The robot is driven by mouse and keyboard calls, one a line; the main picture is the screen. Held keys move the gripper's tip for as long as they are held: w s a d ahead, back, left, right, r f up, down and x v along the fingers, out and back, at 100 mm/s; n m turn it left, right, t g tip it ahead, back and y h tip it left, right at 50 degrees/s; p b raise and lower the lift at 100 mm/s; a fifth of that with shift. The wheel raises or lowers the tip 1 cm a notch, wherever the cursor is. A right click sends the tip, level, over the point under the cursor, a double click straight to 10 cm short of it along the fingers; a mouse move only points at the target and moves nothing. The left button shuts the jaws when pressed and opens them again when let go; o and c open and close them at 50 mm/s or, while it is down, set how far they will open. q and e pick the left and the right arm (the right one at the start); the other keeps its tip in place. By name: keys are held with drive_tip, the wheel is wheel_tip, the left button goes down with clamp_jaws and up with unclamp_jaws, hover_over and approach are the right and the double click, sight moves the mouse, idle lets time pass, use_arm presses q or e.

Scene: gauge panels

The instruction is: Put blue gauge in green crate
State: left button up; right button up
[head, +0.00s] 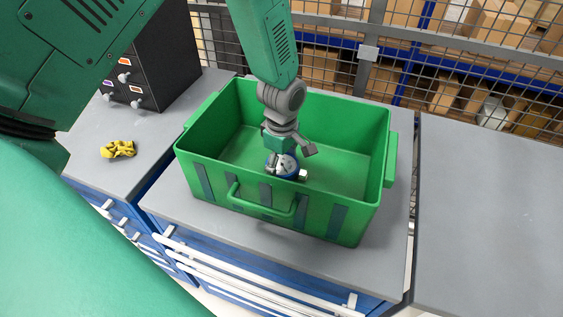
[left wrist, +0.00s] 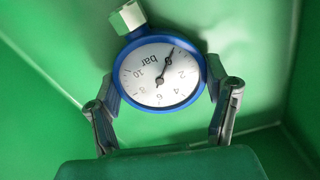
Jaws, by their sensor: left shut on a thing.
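The green crate (head: 340,205) stands on a grey-topped workbench in the head view. My left gripper (head: 284,166) reaches down inside the crate, near its front wall. In the left wrist view the left gripper's fingers (left wrist: 165,95) are shut on both sides of the blue gauge (left wrist: 160,78). The gauge has a blue rim, a white dial marked "bar" and a metal fitting. The gauge (head: 294,168) shows only partly in the head view. Green crate surfaces fill the background of the wrist view. I cannot tell whether the gauge touches the floor. My right gripper is not in view.
Yellow gloves (head: 118,149) lie on the bench to the left. A dark drawer cabinet (head: 155,55) stands behind them. A bare grey bench (head: 490,200) is at the right. A wire mesh fence (head: 430,60) with boxes behind it runs along the back.

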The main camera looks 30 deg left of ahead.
sight(282, 164)
use_arm(q)
drive_tip(key=shift+d, duration=0.6)
drive_tip(key=o, duration=1.1)
drive_tip(key=shift+c, duration=0.2)
drive_tip(key=o, duration=0.3)
drive_tip(key=shift+o, duration=0.2)
drive_tip(key=shift+a+f, duration=0.1)
drive_tip(key=shift+a, duration=0.5)
drive_tip(key=shift+a+r, duration=0.1)
drive_tip(key=shift+r, duration=0.15)
wheel_tip(282, 164, up, 12)
drive_tip(key=shift+f+b, duration=0.15)
drive_tip(key=shift+b, duration=0.3)
drive_tip(key=shift+d, duration=0.2)
